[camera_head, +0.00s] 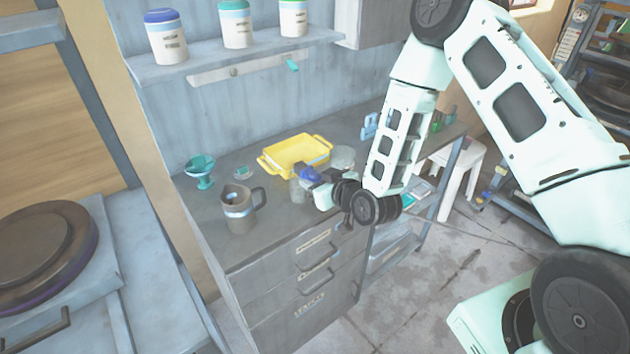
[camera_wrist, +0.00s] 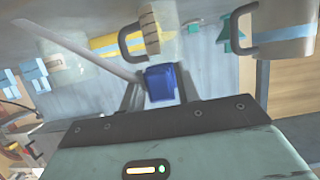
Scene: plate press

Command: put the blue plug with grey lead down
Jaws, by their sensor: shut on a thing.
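The blue plug (camera_wrist: 162,83) is between the fingers of my gripper (camera_wrist: 158,92) in the wrist view, and the gripper is shut on it. In the head view the blue plug (camera_head: 311,174) shows at the end of my gripper (camera_head: 305,180), over the front part of the worktop. A pale grey strip, probably its lead (camera_wrist: 85,48), runs from the plug toward the upper left in the wrist view. In the head view the lead is hard to make out. Whether the plug touches the worktop cannot be told.
A yellow tray (camera_head: 264,163) lies behind the gripper on the worktop (camera_head: 207,205). A grey-brown mug (camera_head: 238,213) stands to the left, with a teal cup-shaped thing (camera_head: 200,168) behind it. A glass jar (camera_head: 343,157) is close on the right. Bare worktop lies around the mug.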

